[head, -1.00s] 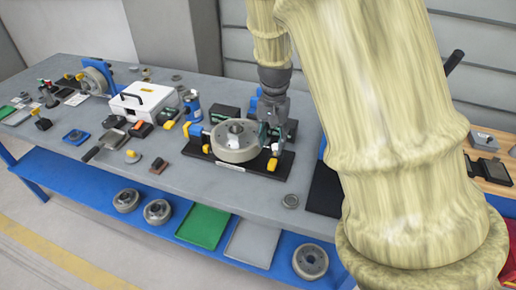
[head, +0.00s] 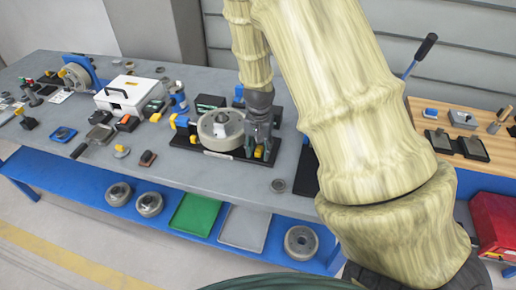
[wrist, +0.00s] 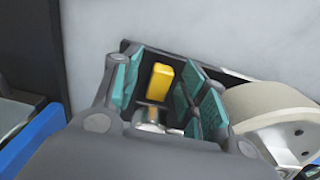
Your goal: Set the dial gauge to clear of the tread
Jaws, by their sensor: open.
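A pale wheel (head: 219,127) lies flat on a black base plate (head: 186,141) on the grey bench. A small yellow piece (head: 259,152) stands at the plate's right end, beside the wheel. My gripper (head: 257,147) is open and low over that end, pointing down. In the wrist view, the yellow piece (wrist: 160,82) and a small metallic part (wrist: 150,122) show between the teal finger pads, with gaps at the sides. The wheel's rim (wrist: 262,102) is just right of the fingers. I cannot make out the gauge's dial face; my gripper may hide it.
A white case (head: 126,93) and small tools lie further left. The lower shelf (head: 95,190) holds wheels and trays.

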